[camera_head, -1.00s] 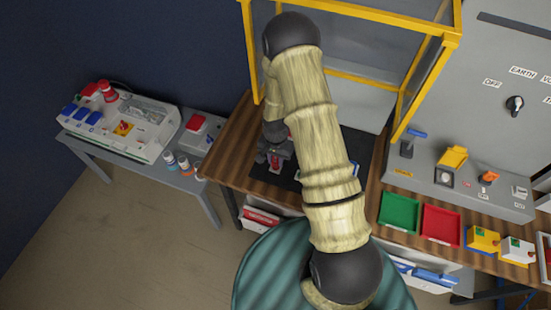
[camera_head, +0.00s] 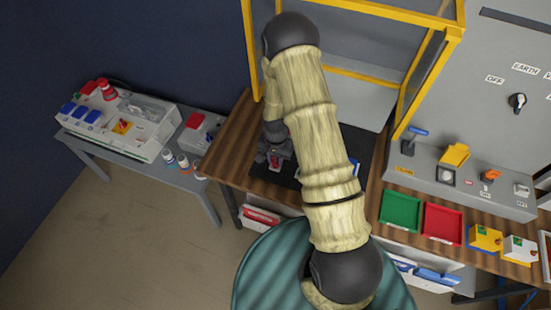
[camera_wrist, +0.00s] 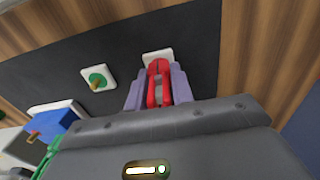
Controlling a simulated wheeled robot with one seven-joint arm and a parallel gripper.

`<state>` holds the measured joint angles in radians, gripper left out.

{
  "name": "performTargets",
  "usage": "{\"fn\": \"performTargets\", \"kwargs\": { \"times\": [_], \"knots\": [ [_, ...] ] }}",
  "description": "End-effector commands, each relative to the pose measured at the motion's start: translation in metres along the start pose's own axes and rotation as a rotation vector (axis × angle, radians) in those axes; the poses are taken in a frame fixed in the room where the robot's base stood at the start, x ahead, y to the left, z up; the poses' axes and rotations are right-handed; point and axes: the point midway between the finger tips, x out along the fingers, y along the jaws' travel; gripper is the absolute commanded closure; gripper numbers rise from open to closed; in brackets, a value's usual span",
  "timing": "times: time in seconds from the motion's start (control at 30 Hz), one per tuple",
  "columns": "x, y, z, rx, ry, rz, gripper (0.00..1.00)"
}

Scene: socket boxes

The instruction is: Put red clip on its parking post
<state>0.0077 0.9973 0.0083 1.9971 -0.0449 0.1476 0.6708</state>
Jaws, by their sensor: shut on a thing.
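My gripper (camera_wrist: 159,90) is shut on the red clip (camera_wrist: 155,85) in the wrist view, with one pale purple finger on each side of it. The clip's far end overlaps a white square plate (camera_wrist: 157,56) on the dark mat. Whether the clip touches the plate, or a post stands under it, I cannot tell. In the head view my gripper (camera_head: 274,158) is over the mat's left part, with a bit of red clip (camera_head: 275,160) showing. My arm hides much of the mat there.
Another white plate (camera_wrist: 98,78) has a green ring and a brass-coloured post. A blue block (camera_wrist: 56,127) and a green part (camera_wrist: 49,154) are at lower left. The dark mat (camera_wrist: 207,42) lies on a wooden bench. A yellow frame (camera_head: 247,50) rises behind it.

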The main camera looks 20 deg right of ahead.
Motion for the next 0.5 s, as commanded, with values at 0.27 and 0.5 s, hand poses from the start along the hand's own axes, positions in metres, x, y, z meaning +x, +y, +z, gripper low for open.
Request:
{"fn": "performTargets", "kwargs": {
  "times": [0.27, 0.5],
  "knots": [
    [0.0007, 0.0001, 0.0, -0.001, 0.0, 0.0, 0.67],
    [0.0006, 0.0001, 0.0, -0.001, 0.0, 0.0, 0.51]
  ]
}}
